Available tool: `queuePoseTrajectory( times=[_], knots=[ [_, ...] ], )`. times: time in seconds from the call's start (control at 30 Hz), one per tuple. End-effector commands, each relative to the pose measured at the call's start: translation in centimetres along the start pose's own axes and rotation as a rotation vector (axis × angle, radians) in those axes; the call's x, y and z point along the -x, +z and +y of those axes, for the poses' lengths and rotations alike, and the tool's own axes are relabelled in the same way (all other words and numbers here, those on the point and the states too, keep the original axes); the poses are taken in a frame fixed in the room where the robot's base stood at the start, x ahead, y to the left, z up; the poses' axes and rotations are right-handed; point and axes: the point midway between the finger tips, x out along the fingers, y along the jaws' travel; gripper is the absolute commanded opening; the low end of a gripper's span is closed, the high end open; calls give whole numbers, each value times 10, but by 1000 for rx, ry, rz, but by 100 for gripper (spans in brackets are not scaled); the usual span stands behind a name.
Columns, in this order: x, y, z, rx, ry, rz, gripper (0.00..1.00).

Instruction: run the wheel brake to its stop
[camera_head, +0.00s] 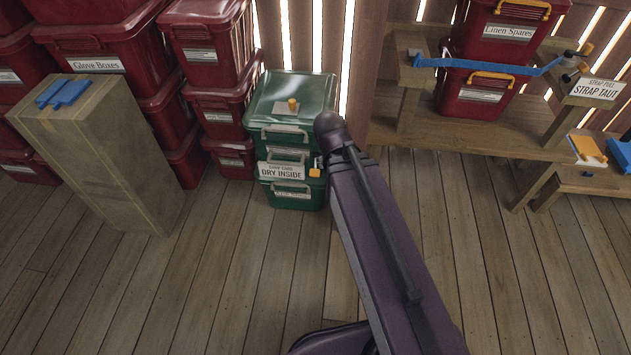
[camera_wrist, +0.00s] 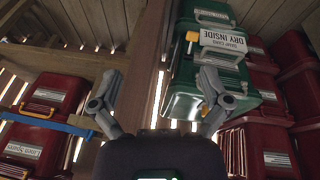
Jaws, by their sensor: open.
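No part is labelled as a wheel brake, and I cannot tell for sure which it is. Two stacked green lidded bins (camera_head: 291,100) stand against the plank wall, with a white "DRY INSIDE" sign on the front. An orange tab (camera_head: 315,172) sits at the right of that sign, and it also shows in the wrist view (camera_wrist: 192,37). Another orange piece (camera_head: 292,104) stands on the top lid. My gripper (camera_wrist: 160,88) is open and empty, its fingers spread in the wrist view with the green bins beyond the right finger. The head view does not show the gripper.
Red bins (camera_head: 108,45) are stacked at the left, behind a tall wooden block (camera_head: 100,150) with a blue piece on top. A wooden bench (camera_head: 478,118) at the right carries red bins and a blue strap (camera_head: 490,69). The plank floor in front is clear.

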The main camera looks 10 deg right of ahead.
Motion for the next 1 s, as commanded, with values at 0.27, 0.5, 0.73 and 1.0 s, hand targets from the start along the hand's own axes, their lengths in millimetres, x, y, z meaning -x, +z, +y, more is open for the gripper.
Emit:
queuePoseTrajectory(
  times=[0.27,0.5,0.73,1.0],
  knots=[
    [-58,-6,-10,-59,51,128,97],
    [-97,-13,-17,-104,83,242,97],
    [-132,-20,-28,-141,97,354,97],
    [-170,-27,-41,-174,100,485,97]
  ],
)
